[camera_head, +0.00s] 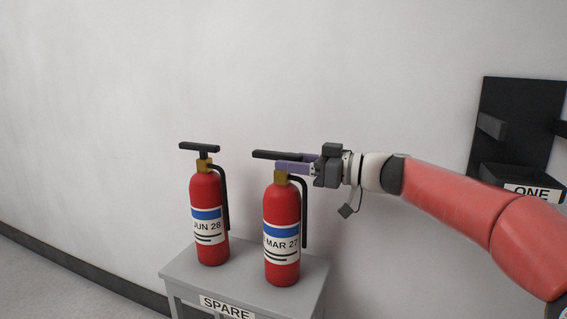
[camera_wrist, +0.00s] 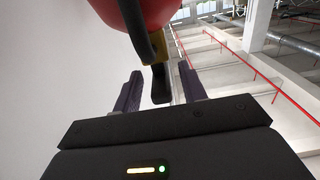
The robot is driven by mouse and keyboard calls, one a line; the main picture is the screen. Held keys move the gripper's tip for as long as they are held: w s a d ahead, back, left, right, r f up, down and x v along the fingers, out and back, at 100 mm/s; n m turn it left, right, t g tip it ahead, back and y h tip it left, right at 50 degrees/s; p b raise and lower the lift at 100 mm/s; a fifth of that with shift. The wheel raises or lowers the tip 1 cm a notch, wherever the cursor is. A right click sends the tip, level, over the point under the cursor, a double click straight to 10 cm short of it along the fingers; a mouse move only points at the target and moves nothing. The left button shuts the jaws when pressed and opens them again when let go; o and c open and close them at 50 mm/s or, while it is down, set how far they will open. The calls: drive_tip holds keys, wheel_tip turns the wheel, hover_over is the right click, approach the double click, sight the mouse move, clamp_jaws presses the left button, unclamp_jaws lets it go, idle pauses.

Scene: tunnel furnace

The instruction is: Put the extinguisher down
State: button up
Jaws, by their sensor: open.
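Two red extinguishers stand upright on the grey stand labelled SPARE (camera_head: 312,272). The one labelled MAR 27 (camera_head: 282,207) is at the right of the stand top, and the one labelled JUN 28 (camera_head: 206,190) is to its left. My gripper (camera_head: 282,162) is open at the neck and handle of the MAR 27 extinguisher, reaching in from the right. In the wrist view, my gripper's two purple fingers (camera_wrist: 161,88) are apart, with the black handle (camera_wrist: 161,84) between them and the red body (camera_wrist: 140,12) above.
A black wall bracket labelled ONE (camera_head: 522,125) is empty at the right. The pale wall (camera_head: 90,110) runs behind the stand. Bare floor (camera_head: 30,275) shows at the lower left.

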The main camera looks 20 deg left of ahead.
drive_tip(key=d, duration=0.9)
drive_tip(key=s+f+m+t+h, duration=0.1)
drive_tip(key=s+f+m+h, duration=0.5)
drive_tip(key=s+f+h, duration=0.6)
drive_tip(key=s+d+f+m+t+h, duration=0.1)
drive_tip(key=s+d+f+m+h, duration=0.1)
drive_tip(key=d, duration=0.5)
drive_tip(key=s+d+f+m+t+h, duration=0.1)
drive_tip(key=s+d+f+m+h, duration=0.1)
drive_tip(key=s+d+f+m, duration=0.3)
drive_tip(key=s+d+f+m+t+h, duration=0.1)
drive_tip(key=s+d+f+m, duration=0.3)
drive_tip(key=s+d, duration=0.5)
wheel_tip(320, 180, down, 2)
drive_tip(key=shift+d+f+h+b, duration=0.1)
drive_tip(key=shift+d+h+b, duration=0.3)
drive_tip(key=shift+d, duration=0.5)
